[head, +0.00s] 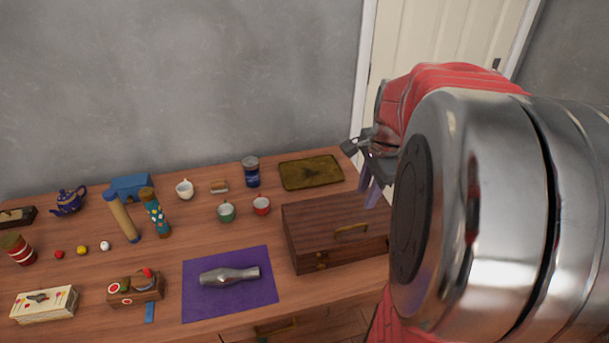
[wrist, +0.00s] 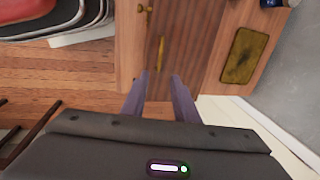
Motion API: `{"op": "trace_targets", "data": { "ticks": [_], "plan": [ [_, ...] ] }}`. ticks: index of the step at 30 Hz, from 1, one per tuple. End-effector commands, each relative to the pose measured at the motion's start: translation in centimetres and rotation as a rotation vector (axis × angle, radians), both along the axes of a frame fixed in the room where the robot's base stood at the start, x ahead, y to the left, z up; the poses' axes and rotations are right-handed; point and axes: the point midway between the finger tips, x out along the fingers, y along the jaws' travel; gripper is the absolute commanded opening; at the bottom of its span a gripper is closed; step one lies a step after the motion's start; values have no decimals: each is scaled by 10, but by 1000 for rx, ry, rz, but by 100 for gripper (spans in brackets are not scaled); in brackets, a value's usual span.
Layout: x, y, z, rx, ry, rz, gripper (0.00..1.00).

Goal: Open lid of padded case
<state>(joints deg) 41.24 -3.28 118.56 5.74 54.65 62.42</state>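The padded case is a dark brown wooden box (head: 305,232) at the right end of the table in the head view, with its lid shut. A brass handle (head: 352,230) lies on the lid and a brass latch (head: 321,260) is on its front. In the wrist view the case (wrist: 190,45) shows ahead of the fingers, with the handle (wrist: 161,52) just beyond the tips and the latch (wrist: 147,9) at the top. My gripper (head: 370,194) is above the case's right end. Its purple fingers (wrist: 160,78) are apart with nothing between them. My arm hides part of the case's right side.
A purple mat (head: 205,301) with a metal hammer-like piece (head: 230,276) lies left of the case. Bare tabletop separates mat and case.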

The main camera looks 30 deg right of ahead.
Motion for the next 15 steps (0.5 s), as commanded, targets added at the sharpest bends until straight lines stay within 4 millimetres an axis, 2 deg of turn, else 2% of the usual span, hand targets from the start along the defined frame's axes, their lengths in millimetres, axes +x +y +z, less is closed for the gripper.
{"op": "trace_targets", "data": {
  "ticks": [10, 15],
  "plan": [
    [0, 0, -1, 0, 0, 0, 27],
    [2, 0, -10, 1, 0, 1, 27]
  ]
}}
